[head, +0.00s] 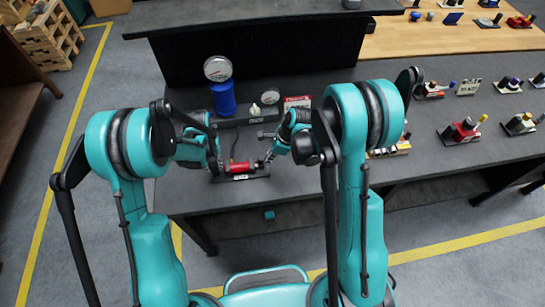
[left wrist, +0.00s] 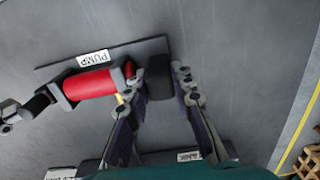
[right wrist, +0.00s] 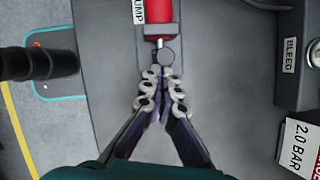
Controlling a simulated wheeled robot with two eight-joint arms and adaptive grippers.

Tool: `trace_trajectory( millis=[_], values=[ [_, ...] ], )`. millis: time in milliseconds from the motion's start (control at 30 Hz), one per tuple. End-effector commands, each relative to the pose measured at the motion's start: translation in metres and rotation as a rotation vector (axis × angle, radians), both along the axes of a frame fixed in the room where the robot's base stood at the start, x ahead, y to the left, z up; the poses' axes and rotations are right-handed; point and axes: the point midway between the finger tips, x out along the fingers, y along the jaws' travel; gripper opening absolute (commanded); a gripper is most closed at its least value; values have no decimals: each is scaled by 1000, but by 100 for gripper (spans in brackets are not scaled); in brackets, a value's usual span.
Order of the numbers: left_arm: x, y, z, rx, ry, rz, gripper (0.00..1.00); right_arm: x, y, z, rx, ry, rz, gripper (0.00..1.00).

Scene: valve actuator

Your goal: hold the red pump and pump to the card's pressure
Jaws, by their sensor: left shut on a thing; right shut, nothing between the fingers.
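The red pump (head: 240,167) lies on a dark plate (left wrist: 150,47) labelled PUMP on the table. My left gripper (left wrist: 160,77) has its fingers on either side of the dark block at one end of the pump (left wrist: 90,84) and is shut on it. My right gripper (right wrist: 164,80) is shut and empty, its tips at the round knob (right wrist: 165,57) on the rod at the pump's other end; whether they touch cannot be told. The card (right wrist: 300,146) reads 2.0 BAR; it also shows in the head view (head: 297,102).
A large gauge (head: 217,69) stands on a blue cylinder (head: 222,99) behind the pump. A smaller gauge (head: 270,97) stands by the card; its reading is too small to tell. A BLEED label (right wrist: 290,55) is on a dark block. Several other fixtures stand at the right.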

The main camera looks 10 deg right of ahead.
Motion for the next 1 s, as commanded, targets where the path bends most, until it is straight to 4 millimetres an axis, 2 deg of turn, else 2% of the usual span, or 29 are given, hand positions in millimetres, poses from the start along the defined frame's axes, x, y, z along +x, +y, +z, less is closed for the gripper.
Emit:
trace_trajectory(
  millis=[133, 267, 467, 500, 733, 900, 1000],
  values=[
    [0, -5, 0, -9, 0, -5, 0, 0, 3, 1, 7, 0, 4, 0],
    [0, -5, 0, -9, 0, -5, 0, -2, -4, 0, 7, 0, 2, 0],
    [0, -4, 0, -7, 0, -4, 0, -12, -43, 0, 2, 1, -5, 0],
    [0, -3, 0, -7, 0, -3, 0, -13, -44, 13, 3, -1, -1, 0],
    [0, -3, 0, -5, 0, -3, 0, -19, -62, 61, 1, 0, -1, 0],
    [0, -2, 0, -5, 0, -2, 0, -21, -71, 84, 0, 0, -1, 0],
    [0, -2, 0, -5, 0, -2, 0, -22, -74, 90, 0, 1, 0, 0]
  ],
)
